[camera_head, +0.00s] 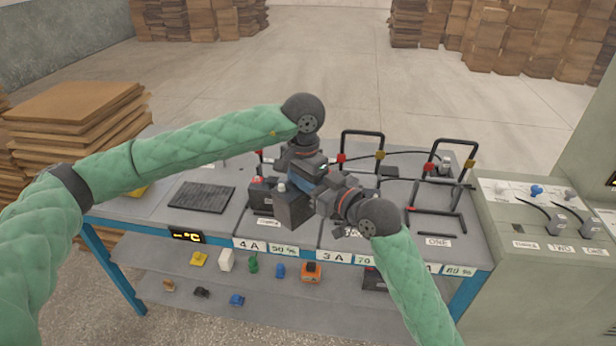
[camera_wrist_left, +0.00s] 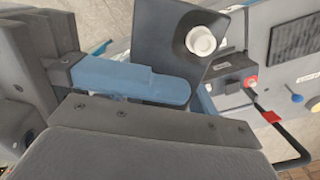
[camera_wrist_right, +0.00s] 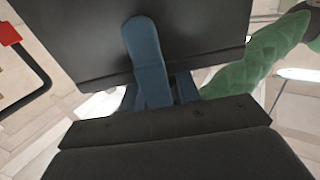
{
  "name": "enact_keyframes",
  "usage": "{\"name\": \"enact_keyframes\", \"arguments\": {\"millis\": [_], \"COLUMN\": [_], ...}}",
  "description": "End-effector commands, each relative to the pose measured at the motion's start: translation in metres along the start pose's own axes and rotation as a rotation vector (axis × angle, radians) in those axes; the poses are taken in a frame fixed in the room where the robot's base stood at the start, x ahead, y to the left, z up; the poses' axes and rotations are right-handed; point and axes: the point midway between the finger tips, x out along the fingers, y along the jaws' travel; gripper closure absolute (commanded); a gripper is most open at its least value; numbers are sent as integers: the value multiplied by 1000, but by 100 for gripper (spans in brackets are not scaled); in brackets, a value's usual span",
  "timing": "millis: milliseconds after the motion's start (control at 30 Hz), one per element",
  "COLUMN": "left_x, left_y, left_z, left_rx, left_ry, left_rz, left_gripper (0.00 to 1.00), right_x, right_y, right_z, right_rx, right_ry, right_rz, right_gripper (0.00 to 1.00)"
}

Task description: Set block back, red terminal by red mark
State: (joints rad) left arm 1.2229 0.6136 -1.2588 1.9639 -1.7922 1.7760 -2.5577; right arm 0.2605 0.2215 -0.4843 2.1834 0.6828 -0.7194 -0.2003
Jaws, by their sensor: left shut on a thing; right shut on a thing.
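A dark grey block (camera_head: 293,212) is held above the bench, tilted, with a pale round terminal (camera_head: 281,187) on its top. That terminal shows large in the left wrist view (camera_wrist_left: 201,41); a red terminal on this block is hidden. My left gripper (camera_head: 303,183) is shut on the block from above. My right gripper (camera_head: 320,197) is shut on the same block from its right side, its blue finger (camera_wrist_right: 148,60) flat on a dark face. Black bay frames carry red marks (camera_head: 342,157) and yellow marks (camera_head: 380,155); the bay beneath the arms is partly hidden.
Another dark block (camera_head: 262,193) with a red terminal stands just left of the held one. A black ribbed mat (camera_head: 202,197) lies further left. The right bay, labelled ONE (camera_head: 437,241), holds black rods. A switch console (camera_head: 545,225) stands at right. Small parts lie on the lower shelf (camera_head: 215,285).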

Motion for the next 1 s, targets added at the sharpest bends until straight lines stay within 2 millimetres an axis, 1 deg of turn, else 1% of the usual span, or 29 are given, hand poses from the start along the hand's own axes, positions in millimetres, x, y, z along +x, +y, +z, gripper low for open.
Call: {"name": "enact_keyframes", "arguments": {"millis": [33, 67, 100, 167, 200, 467, 633, 767, 1000], "left_x": [-8, -9, -9, -8, -7, -4, -11, -25, -62], "left_y": [5, 5, 5, 4, 4, 1, 1, 1, 0], "left_z": [-4, -4, -4, -3, -3, -2, -2, -2, -2], "left_rx": [12, 11, 11, 9, 8, 3, 2, 3, 2], "left_ry": [17, 17, 16, 15, 13, 7, 6, 6, 8], "left_rz": [2, 2, 2, 1, 1, 0, -1, 0, -1], "left_gripper": [100, 38, 30, 18, 14, 14, 14, 14, 14], "right_x": [3, 2, 2, 2, 2, 1, 1, 0, 0], "right_y": [-6, -6, -6, -6, -5, -3, -3, -3, -2], "right_z": [7, 4, 4, 3, 3, 0, -1, -2, -2], "right_rx": [10, 8, 8, 7, 6, 2, 1, 0, 0], "right_ry": [-15, -10, -10, -8, -7, -1, 1, 2, 3], "right_rz": [-11, -11, -11, -10, -9, -6, -5, -4, -4], "right_gripper": [100, 100, 100, 100, 100, 100, 100, 100, 100]}}
